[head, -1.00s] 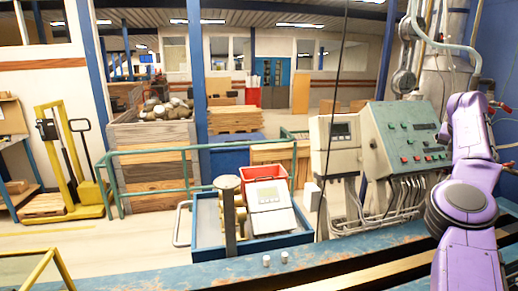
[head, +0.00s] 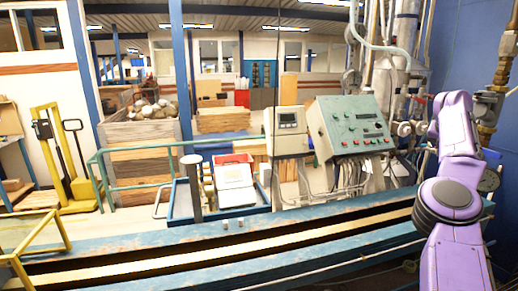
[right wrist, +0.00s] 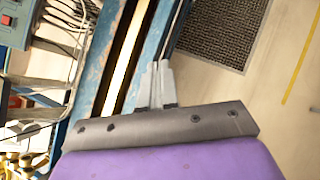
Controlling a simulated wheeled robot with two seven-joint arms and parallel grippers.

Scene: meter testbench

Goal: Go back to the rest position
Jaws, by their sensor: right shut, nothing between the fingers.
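My right arm, purple, stands at the right edge of the head view, and its gripper is out of that view. In the right wrist view my right gripper (right wrist: 157,84) is shut and empty, its two pale fingers pressed together. It hangs above the long blue bench rail (right wrist: 104,58) and the floor beside it. My left gripper is not in view.
The blue bench (head: 300,240) runs across the front. On or behind it are a blue tray (head: 183,203) with a white meter (head: 236,187), two small pale caps (head: 225,224), and a green-grey control panel (head: 350,125). A dark floor mat (right wrist: 228,28) lies right of the bench.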

